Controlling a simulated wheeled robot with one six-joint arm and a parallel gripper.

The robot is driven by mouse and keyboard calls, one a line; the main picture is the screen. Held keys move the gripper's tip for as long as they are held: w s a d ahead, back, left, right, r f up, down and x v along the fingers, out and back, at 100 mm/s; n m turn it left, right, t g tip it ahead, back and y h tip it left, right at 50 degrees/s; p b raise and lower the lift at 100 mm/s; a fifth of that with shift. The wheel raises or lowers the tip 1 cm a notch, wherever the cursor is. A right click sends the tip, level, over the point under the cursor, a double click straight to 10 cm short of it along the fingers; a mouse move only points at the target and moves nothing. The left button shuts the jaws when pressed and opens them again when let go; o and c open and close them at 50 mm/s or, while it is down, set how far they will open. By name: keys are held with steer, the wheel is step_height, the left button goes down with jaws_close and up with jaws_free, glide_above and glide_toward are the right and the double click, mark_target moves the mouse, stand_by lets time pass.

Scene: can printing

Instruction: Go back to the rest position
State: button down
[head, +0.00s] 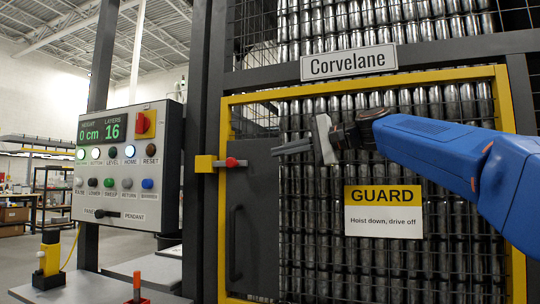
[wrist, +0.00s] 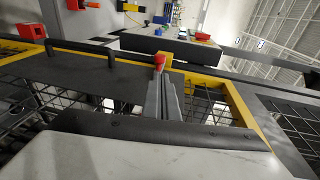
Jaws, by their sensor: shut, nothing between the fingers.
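My gripper (head: 292,147) is shut and empty, held out in front of the yellow-framed mesh guard door (head: 502,100). Its fingertips point left in the head view, toward the red knob (head: 232,162) on the yellow latch (head: 205,163). In the wrist view the closed fingers (wrist: 163,82) reach up to just below the red knob (wrist: 159,61); I cannot tell whether they touch it. The dark door panel (head: 255,220) with its handle (head: 235,240) lies behind and below the fingers. My blue arm comes in from the right.
A control panel (head: 150,120) with a display, buttons and a red switch stands at the left. Stacked cans (head: 450,180) fill the space behind the mesh. A yellow GUARD sign (head: 383,197) hangs on the door. A yellow device (head: 49,258) stands on a grey surface at lower left.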

steer(key=shift+s+d, duration=0.2)
steer(key=shift+d, duration=0.25)
steer(key=s+d+f+n+g+h, duration=0.1)
steer(key=s+d+f+h, duration=0.3)
steer(key=f, duration=1.5)
steer(key=s+d+f+n+h, duration=0.2)
steer(key=s+d+f+h, duration=0.3)
steer(key=s+d+f, duration=0.8)
steer(key=s+d+f+n+g+h, duration=0.1)
steer(key=s+d+f+h, duration=0.4)
steer(key=s+f, duration=1.4)
steer(key=d+f+n, duration=0.1)
steer(key=d+f, duration=0.3)
steer(key=f, duration=0.3)
steer(key=shift+f+g, duration=0.3)
steer(key=shift+s, duration=0.1)
